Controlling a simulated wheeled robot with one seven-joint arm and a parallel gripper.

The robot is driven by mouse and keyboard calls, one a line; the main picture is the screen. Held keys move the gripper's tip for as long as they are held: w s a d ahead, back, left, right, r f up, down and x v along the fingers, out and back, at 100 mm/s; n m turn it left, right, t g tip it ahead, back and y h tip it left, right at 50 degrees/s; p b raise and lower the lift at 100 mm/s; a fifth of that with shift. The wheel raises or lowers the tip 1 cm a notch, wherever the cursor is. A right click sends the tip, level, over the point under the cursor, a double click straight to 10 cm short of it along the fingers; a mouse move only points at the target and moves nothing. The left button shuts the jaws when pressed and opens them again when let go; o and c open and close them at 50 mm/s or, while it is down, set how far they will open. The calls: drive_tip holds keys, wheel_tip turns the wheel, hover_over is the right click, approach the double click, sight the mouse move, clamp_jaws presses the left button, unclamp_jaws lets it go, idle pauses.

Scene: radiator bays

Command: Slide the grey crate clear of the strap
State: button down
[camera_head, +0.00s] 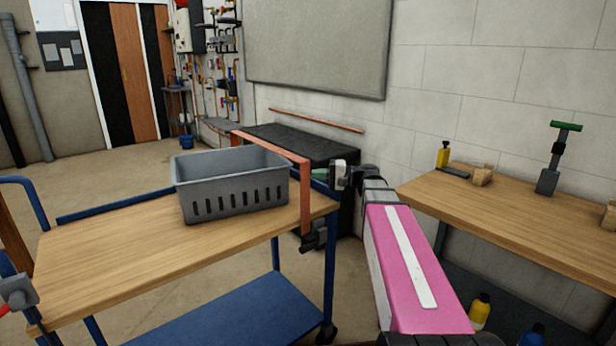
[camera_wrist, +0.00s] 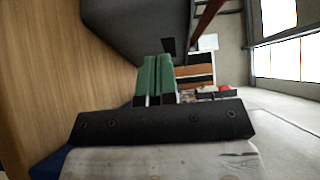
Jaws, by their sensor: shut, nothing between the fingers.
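The grey slotted crate (camera_head: 232,202) stands upright on the wooden top of a blue-framed cart (camera_head: 110,250), near its right end. The orange-brown strap (camera_head: 305,198) rises at the cart's right edge and runs back level, just above and beside the crate's right end. Whether it touches the crate is unclear. My gripper (camera_head: 322,174) is just right of the strap, at about crate-rim height. In the wrist view my gripper's green fingers (camera_wrist: 157,78) are together and empty. The dark crate wall (camera_wrist: 125,30) lies beyond them, and the strap (camera_wrist: 207,20) shows to the right. Contact cannot be told.
A black clamp-like part (camera_head: 314,237) sits at the strap's foot. A dark chest (camera_head: 295,145) stands behind the cart by the wall. A wooden workbench (camera_head: 510,215) with a yellow bottle (camera_head: 443,156) stands right. The cart top left of the crate is bare.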

drive_tip(key=s+d, duration=0.1)
drive_tip(key=d, duration=0.5)
drive_tip(key=shift+s+d, duration=0.15)
drive_tip(key=shift+d, duration=0.05)
drive_tip(key=c, duration=1.3)
unclamp_jaws()
drive_tip(key=shift+o, duration=0.5)
drive_tip(key=shift+d, duration=0.1)
